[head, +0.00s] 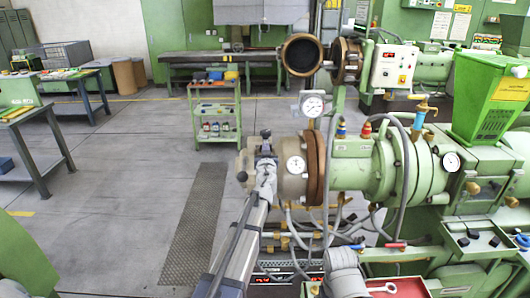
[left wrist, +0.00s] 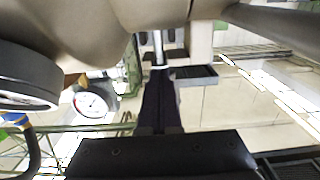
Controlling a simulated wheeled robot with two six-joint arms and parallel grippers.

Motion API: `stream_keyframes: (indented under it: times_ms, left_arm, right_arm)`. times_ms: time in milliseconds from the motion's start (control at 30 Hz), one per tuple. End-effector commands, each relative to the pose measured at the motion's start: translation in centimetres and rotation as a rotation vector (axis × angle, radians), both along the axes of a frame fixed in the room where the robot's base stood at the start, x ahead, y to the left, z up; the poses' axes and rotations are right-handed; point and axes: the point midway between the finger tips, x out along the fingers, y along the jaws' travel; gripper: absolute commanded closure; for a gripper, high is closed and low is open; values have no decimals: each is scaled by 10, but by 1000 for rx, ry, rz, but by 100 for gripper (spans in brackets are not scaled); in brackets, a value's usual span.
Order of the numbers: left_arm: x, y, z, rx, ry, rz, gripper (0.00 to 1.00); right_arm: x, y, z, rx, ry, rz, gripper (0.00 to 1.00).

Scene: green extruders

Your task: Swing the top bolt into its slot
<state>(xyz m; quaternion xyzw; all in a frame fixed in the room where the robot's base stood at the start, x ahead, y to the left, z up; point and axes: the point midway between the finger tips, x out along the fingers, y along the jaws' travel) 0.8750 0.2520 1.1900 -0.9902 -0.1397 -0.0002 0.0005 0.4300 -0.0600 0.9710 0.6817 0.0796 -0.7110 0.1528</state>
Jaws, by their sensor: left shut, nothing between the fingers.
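The extruder head (head: 291,186) is a tan metal block with a rusty-brown ring behind it. A bolt with a dark end (head: 266,133) stands roughly upright at the top of its left face. My left gripper (head: 266,155) is right in front of that face, just below the bolt's dark end. In the left wrist view, the dark fingers of my left gripper (left wrist: 160,80) are together and empty. A silver bolt shaft (left wrist: 171,45) shows just beyond their tips; I cannot tell whether they touch it. My right gripper is out of view.
A round dial gauge (head: 295,164) sits on the head, close beside my left gripper. Another knob (head: 242,176) sticks out at the left. Hoses and pipes hang below the barrel. A green trolley (head: 217,113) stands behind; the floor to the left is open.

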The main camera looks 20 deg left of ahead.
Motion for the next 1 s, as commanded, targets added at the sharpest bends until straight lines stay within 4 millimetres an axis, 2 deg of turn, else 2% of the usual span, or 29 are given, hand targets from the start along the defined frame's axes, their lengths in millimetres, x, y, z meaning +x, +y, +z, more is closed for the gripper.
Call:
stream_keyframes:
  times_ms: [300,667,1000]
  left_arm:
    - [-25,-7,-1,-1,0,-1,100]
    - [-33,-9,-1,-1,0,-1,100]
    - [-64,-18,-1,-1,0,-1,100]
  right_arm:
    - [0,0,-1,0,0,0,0]
    - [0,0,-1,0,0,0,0]
    - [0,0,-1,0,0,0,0]
